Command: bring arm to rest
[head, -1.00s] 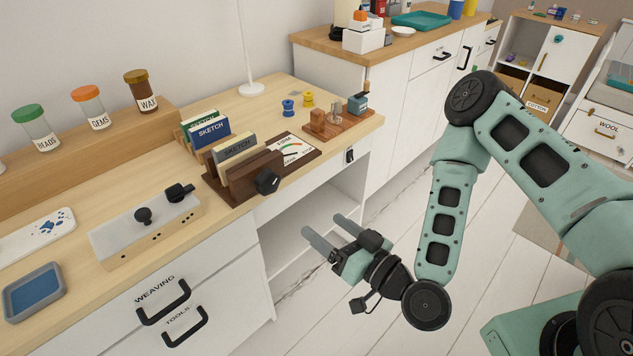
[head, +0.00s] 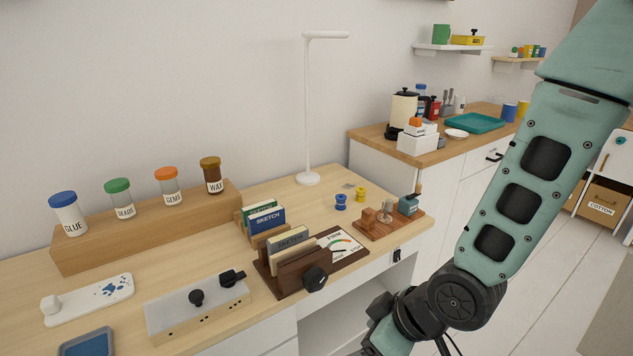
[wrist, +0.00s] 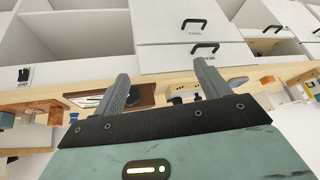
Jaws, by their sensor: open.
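My gripper (wrist: 158,95) shows in the wrist view with its two grey fingers spread apart and nothing between them. In that view the desk appears upside down beyond the fingers, with its drawer fronts (wrist: 180,27) above. In the head view my teal arm comes down on the right side. My wrist is at the bottom edge, in front of the desk (head: 318,196), and the fingers are out of that picture.
On the desk stand a dark card holder (head: 305,272), a grey box with black knobs (head: 197,310), a white lamp (head: 308,178) and a wooden block with jars (head: 150,232). A second counter (head: 375,135) stands behind. Floor (head: 530,270) is clear at right.

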